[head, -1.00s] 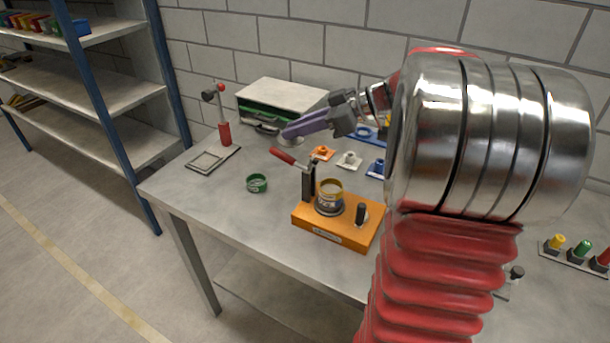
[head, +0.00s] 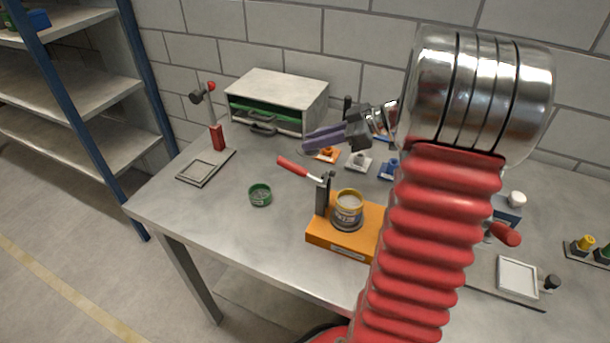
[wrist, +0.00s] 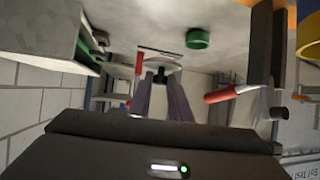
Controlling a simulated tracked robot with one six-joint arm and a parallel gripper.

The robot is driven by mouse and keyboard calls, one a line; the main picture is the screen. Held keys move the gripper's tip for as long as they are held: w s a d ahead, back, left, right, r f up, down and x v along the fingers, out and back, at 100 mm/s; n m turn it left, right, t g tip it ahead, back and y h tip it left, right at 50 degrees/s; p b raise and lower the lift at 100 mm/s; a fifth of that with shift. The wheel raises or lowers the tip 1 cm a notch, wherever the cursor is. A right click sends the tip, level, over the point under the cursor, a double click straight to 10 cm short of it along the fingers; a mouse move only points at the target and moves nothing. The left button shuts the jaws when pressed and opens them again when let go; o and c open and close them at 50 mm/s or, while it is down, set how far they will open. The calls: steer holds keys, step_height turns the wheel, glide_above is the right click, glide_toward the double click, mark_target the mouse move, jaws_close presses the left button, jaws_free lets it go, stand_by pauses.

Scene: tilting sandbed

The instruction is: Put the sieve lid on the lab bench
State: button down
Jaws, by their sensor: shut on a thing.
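My gripper (head: 308,144) has long purple-grey fingers and is shut on a thin, pale grey disc, which looks like the sieve lid (head: 304,151). In the wrist view the lid (wrist: 163,63) sits at the fingertips (wrist: 160,78), its round edge showing beyond them. The fingers partly cover it. In the head view it appears above the back part of the lab bench (head: 215,220), in front of the drawer box; its height over the top is hard to tell. A sieve pot with a yellow rim (head: 348,208) stands on an orange base (head: 330,238).
A grey drawer box (head: 280,95) stands at the back. A red-handled lever (head: 294,167) rises beside the pot. A green ring-shaped cup (head: 260,195) lies left of it. A stand with a flat frame (head: 200,172) is at the left. The bench's front left is clear.

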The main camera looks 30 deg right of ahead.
steer(key=shift+w+a+f, duration=0.2)
steer(key=shift+w+f, duration=0.05)
steer(key=shift+f, duration=0.35)
steer(key=shift+d+f, duration=0.1)
steer(key=shift+f, duration=3)
steer(key=shift+f, duration=1.85)
steer(key=shift+f, duration=0.1)
steer(key=c, duration=1.6)
jaws_free()
steer(key=shift+c, duration=0.2)
